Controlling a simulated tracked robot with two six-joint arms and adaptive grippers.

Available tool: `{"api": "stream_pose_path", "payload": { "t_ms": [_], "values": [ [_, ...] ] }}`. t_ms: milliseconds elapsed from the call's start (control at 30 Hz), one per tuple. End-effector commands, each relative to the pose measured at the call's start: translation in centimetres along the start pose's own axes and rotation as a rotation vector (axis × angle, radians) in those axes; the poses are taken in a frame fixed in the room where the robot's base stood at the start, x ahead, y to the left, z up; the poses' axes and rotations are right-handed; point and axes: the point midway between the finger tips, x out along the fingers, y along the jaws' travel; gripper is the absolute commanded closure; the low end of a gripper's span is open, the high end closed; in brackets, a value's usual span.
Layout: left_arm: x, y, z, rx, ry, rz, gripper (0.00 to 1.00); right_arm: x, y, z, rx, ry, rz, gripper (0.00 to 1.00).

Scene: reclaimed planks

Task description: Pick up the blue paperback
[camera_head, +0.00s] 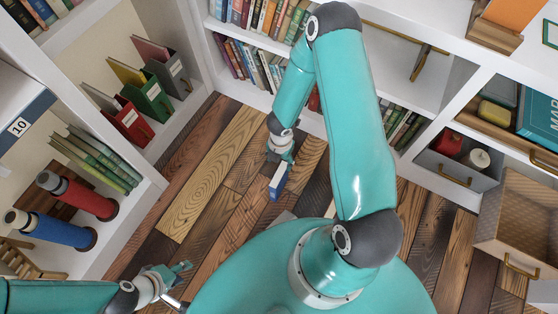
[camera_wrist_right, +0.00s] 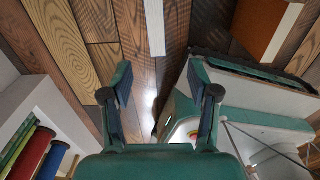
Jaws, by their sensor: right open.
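A small blue thing with a pale upper edge, apparently the blue paperback (camera_head: 277,187), shows just below my right gripper (camera_head: 280,155) in the head view, over the plank floor. In the right wrist view the two fingers of my right gripper (camera_wrist_right: 158,85) are spread, with nothing clasped between them. A narrow white strip (camera_wrist_right: 155,28) lies beyond the fingertips there, perhaps the paperback's page edge; its blue cover does not show. I cannot tell whether the fingers touch the book. My left gripper (camera_head: 180,284) is at the lower left, its fingers apart and empty.
A left shelf (camera_head: 150,192) holds green books and red and blue cylinders (camera_head: 75,196). Back shelves (camera_head: 250,94) hold rows of books. An open woven drawer (camera_head: 515,220) juts out at right. The plank floor (camera_head: 210,180) left of my right gripper is clear.

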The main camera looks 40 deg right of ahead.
Motion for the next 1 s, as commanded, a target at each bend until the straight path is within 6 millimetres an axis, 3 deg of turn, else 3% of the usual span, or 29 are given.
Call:
{"api": "stream_pose_path", "payload": {
  "t_ms": [167, 600, 1000],
  "values": [
    [1.3, -0.5, 0.0, 0.000, 0.001, 0.000, 0.60, 2.3, 0.1, 0.8, -0.038, -0.020, 0.003, 0.40],
    [4.6, -1.7, 0.0, 0.000, 0.000, 0.000, 0.60, 10.9, 0.1, 0.8, -0.034, -0.017, 0.002, 0.40],
    [5.7, -2.1, -0.1, 0.000, 0.000, 0.000, 0.60, 13.8, 0.4, 0.8, -0.034, -0.017, 0.003, 0.40]
  ]
}}
